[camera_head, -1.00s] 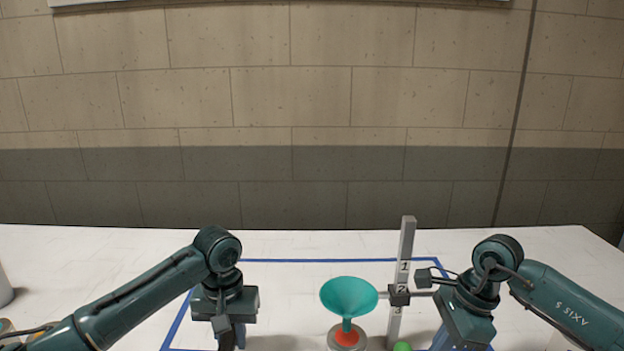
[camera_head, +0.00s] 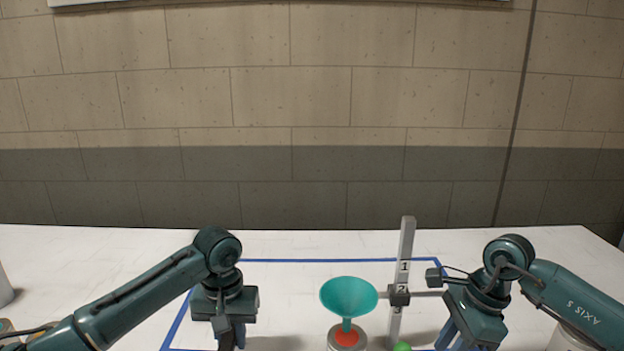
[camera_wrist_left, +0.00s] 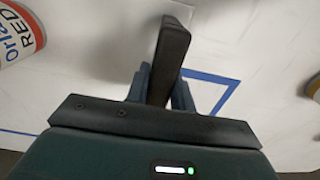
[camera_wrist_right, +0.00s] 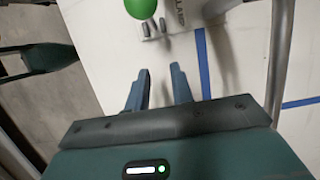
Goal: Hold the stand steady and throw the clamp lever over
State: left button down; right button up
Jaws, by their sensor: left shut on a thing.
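The stand's grey post (camera_head: 406,250) rises upright right of centre in the head view, with a dark holder block (camera_head: 399,296) on it. The green knob of the clamp lever (camera_head: 402,346) shows at the post's foot; in the right wrist view the knob (camera_wrist_right: 140,8) is at the top, by a lettered plate (camera_wrist_right: 180,14). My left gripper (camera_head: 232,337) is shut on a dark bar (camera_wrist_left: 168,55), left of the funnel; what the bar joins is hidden. My right gripper (camera_wrist_right: 160,85) is open and empty, right of the post and apart from the knob.
A teal funnel (camera_head: 348,297) stands over a container with orange-red in it (camera_head: 347,338), left of the post. Blue tape (camera_head: 320,261) outlines the work area. A can with RED lettering (camera_wrist_left: 18,35) shows in the left wrist view. The table behind the funnel is clear.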

jog(key=v, duration=1.1)
jog(key=shift+o, duration=0.7)
jog(key=shift+d+r, duration=0.15)
jog(key=shift+r, duration=0.2)
jog(key=o, duration=0.3)
jog(key=shift+r, duration=0.15)
jog(key=shift+o, duration=0.5)
jog(key=s+a+f+m+t, duration=0.35)
jog(key=a+m, duration=0.25)
jog(key=a, duration=0.2)
jog(key=x, duration=1.2)
jog(key=shift+d+f, duration=0.2)
jog(key=shift+f, duration=0.15)
